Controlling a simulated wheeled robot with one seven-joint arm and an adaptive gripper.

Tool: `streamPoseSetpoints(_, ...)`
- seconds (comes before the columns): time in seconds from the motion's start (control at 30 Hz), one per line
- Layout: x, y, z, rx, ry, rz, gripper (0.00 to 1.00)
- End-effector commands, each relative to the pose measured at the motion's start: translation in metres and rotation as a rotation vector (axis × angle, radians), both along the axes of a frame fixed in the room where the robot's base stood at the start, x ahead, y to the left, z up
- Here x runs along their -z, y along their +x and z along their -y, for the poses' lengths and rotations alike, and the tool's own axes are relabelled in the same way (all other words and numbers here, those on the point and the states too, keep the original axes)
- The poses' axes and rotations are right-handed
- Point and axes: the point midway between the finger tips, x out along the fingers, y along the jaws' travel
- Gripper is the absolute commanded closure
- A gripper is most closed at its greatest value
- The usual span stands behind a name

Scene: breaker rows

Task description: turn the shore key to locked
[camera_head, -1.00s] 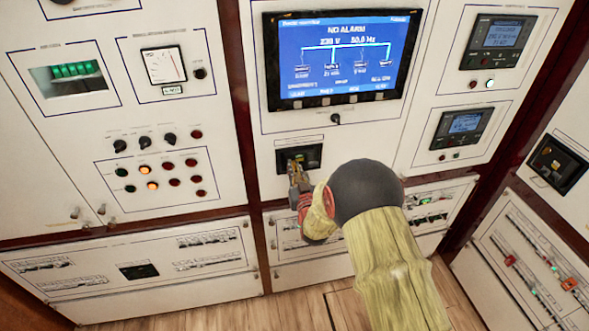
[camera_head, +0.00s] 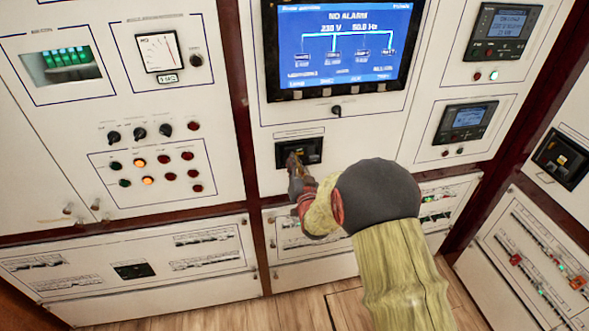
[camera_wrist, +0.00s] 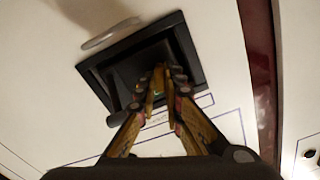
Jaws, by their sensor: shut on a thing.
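A black recessed unit (camera_head: 312,150) is set in the middle white panel, below the large blue screen. It also shows in the wrist view, with a black frame (camera_wrist: 185,52) around a dark recess. My gripper (camera_head: 293,160) reaches its lower left part in the head view. In the wrist view my gripper (camera_wrist: 160,82) has its fingertips close together inside the frame, shut on a small part in the recess. The fingers hide most of that part, so its turn cannot be told. A small black key-like switch (camera_head: 336,110) sits under the screen, apart from my gripper. Its label is unreadable.
The screen (camera_head: 340,42) reads NO ALARM. Rotary switches (camera_head: 139,133) and lamps (camera_head: 152,170) are on the left panel. Breaker rows (camera_head: 130,264) run below. A pale oval shape (camera_wrist: 112,33) lies by the frame's upper edge in the wrist view.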

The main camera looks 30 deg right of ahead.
Motion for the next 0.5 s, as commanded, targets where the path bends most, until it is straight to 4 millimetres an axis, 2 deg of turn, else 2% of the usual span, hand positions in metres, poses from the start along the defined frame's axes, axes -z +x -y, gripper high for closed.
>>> streamPoseSetpoints(0.03, 0.0045, -0.0003, 0.0002, 0.0, 0.042, 0.013, 1.0)
streamPoseSetpoints(0.5, 0.0051, -0.0007, 0.0015, 0.0, 0.473, 0.137, 1.0)
